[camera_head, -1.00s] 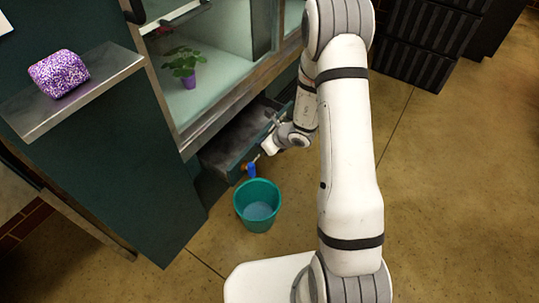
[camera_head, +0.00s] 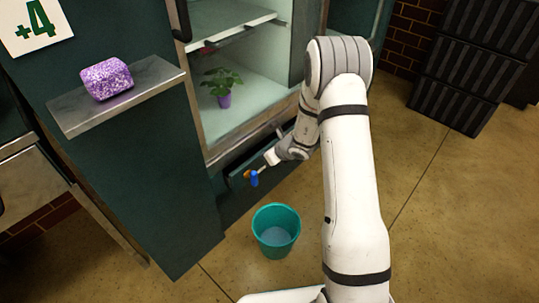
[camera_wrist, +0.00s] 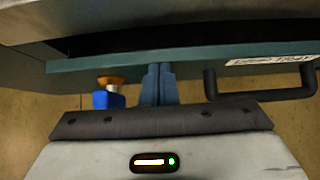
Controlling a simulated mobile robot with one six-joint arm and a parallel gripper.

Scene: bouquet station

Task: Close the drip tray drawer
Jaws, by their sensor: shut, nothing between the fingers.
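The drip tray drawer is a low dark teal drawer (camera_head: 237,179) under the glass-fronted cabinet. Its front (camera_wrist: 215,58) runs across the wrist view, with a white label and a black bar handle (camera_wrist: 262,96) at the right. A dark gap shows between the drawer front and the cabinet edge above, so the drawer stands a little open. My gripper (camera_head: 267,159) is at the drawer front. In the wrist view my shut, empty fingers (camera_wrist: 157,72) point at the front, left of the handle, and look to be against it. The arm hides part of the drawer.
A brass and blue tap (camera_wrist: 108,97) sticks out just left of my fingers. A teal bucket (camera_head: 276,230) stands on the floor below. A steel shelf (camera_head: 118,97) with a purple block (camera_head: 106,79) juts out at left. Open floor lies to the right.

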